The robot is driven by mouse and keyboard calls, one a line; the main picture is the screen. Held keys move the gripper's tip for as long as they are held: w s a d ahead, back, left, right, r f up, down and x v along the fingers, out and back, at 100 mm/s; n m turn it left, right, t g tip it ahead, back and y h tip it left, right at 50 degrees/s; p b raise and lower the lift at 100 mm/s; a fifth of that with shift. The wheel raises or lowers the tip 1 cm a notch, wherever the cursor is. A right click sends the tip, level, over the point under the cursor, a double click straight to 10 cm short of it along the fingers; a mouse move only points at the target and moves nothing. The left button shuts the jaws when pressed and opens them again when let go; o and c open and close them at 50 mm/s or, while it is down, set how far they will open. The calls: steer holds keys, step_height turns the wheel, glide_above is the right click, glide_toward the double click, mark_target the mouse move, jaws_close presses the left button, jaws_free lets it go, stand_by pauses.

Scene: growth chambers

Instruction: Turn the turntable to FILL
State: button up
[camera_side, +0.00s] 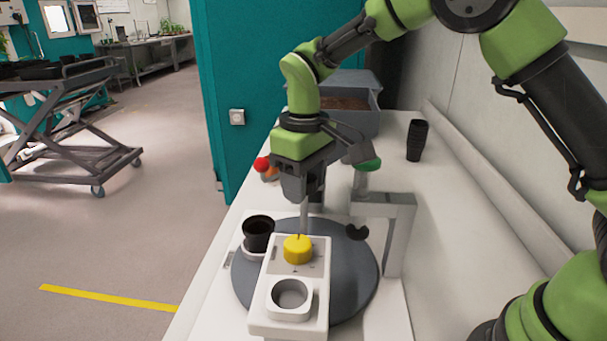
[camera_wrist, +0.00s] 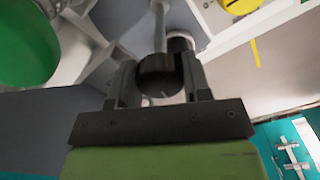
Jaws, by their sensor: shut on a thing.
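The turntable (camera_side: 350,275) is a round dark grey disc on the white bench, partly hidden by a white box in front of it. A black pot (camera_side: 258,233) stands upright in a white ring at its left side. A light grey upright post (camera_side: 304,220) shows below my gripper (camera_side: 304,198). In the wrist view the post (camera_wrist: 158,25) meets a dark round knob (camera_wrist: 158,75) between the fingers of my gripper (camera_wrist: 158,88), which is shut on it. The post's foot is hidden behind the white box. I cannot read any FILL mark.
The white box (camera_side: 260,318) has a yellow knob (camera_side: 298,249) and a round cup. A grey bracket (camera_side: 395,220) and a green-capped part (camera_side: 368,165) stand close right of my gripper. A soil bin (camera_side: 352,103) and stacked black pots (camera_side: 417,140) stand behind. The right bench is clear.

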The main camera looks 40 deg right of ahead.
steer(key=m, duration=0.3)
steer(key=shift+m, duration=0.4)
steer(key=m, duration=0.4)
steer(key=shift+m, duration=0.7)
steer(key=m, duration=0.5)
steer(key=shift+m, duration=0.4)
steer(key=o, duration=0.6)
